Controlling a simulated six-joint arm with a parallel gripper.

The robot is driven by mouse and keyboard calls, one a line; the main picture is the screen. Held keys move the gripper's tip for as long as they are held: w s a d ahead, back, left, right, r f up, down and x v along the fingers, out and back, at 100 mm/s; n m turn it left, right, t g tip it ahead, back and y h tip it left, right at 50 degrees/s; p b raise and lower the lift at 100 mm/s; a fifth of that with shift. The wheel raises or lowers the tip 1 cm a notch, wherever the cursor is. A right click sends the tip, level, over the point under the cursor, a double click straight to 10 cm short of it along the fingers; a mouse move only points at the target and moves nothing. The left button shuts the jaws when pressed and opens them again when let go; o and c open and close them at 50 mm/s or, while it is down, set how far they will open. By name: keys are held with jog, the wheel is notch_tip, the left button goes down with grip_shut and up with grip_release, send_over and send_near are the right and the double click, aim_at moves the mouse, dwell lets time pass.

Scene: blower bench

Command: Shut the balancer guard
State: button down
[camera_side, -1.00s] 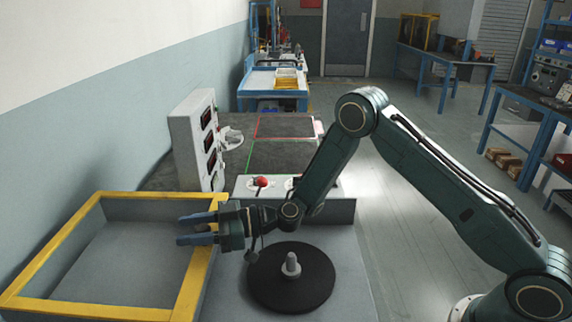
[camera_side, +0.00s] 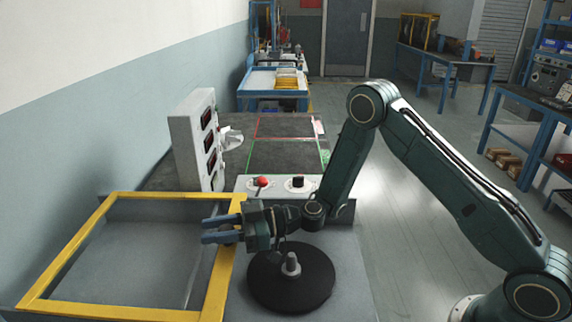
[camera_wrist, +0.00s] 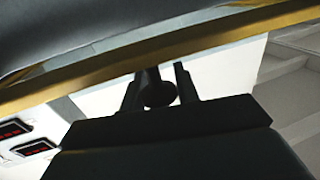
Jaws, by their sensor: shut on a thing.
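The balancer guard (camera_side: 220,283) is a yellow-framed panel at the lower left of the side view. Its right bar lies just left of the black disc (camera_side: 262,287) with its grey spindle; the disc is uncovered. My gripper (camera_side: 205,230) is at the guard's right bar, with its blue fingers pointing left. In the wrist view the yellow bar of the guard crosses above the fingers, and a dark round handle (camera_wrist: 158,94) sits between them. My gripper is shut on this handle; its join to the bar is partly hidden.
A grey control panel with a red knob (camera_side: 262,181) and a black knob (camera_side: 298,183) stands behind the disc. A white display box (camera_side: 196,140) with red readouts stands at the left wall. A dark mat (camera_side: 285,155) lies behind the panel.

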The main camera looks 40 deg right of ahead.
jog(key=c, duration=1)
grip_release()
jog(key=shift+c, duration=0.2)
jog(key=shift+r, duration=0.15)
notch_tip(320, 180, up, 20)
